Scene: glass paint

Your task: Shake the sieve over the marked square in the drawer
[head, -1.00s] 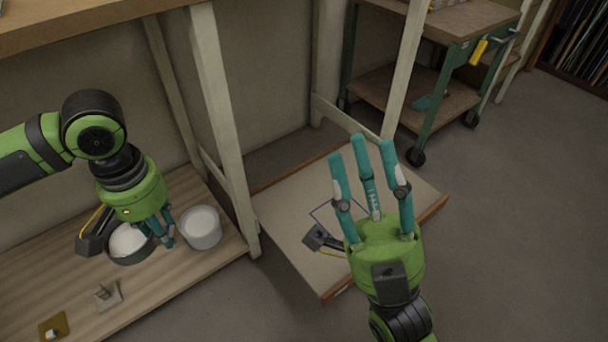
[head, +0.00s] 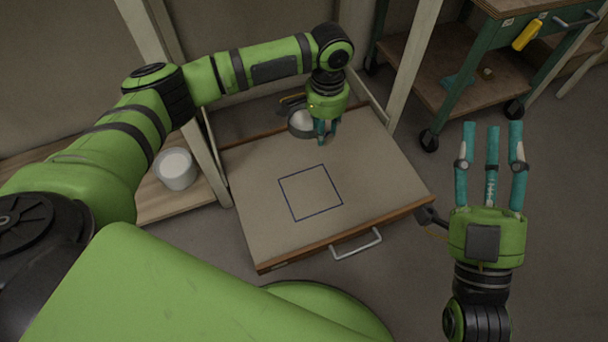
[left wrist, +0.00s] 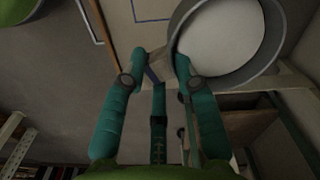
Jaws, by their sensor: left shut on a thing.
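The sieve (head: 301,122) is a round grey vessel with white powder inside. It is over the back part of the drawer (head: 380,175). My left gripper (head: 325,133) is shut on it from the right side; in the left wrist view the sieve (left wrist: 275,72) shows at the upper right, between and beyond the fingers (left wrist: 160,75). The marked square (head: 311,192) is a dark blue outline on the drawer's pale surface, in front of the sieve and empty. My right gripper (head: 490,165) is open and empty, fingers spread upward, right of the drawer.
A grey container of white powder (head: 176,168) stands on the wooden shelf (head: 160,205) at the left. White table legs (head: 415,60) flank the drawer. A green wheeled cart (head: 445,95) stands at the back right. The floor at the right is clear.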

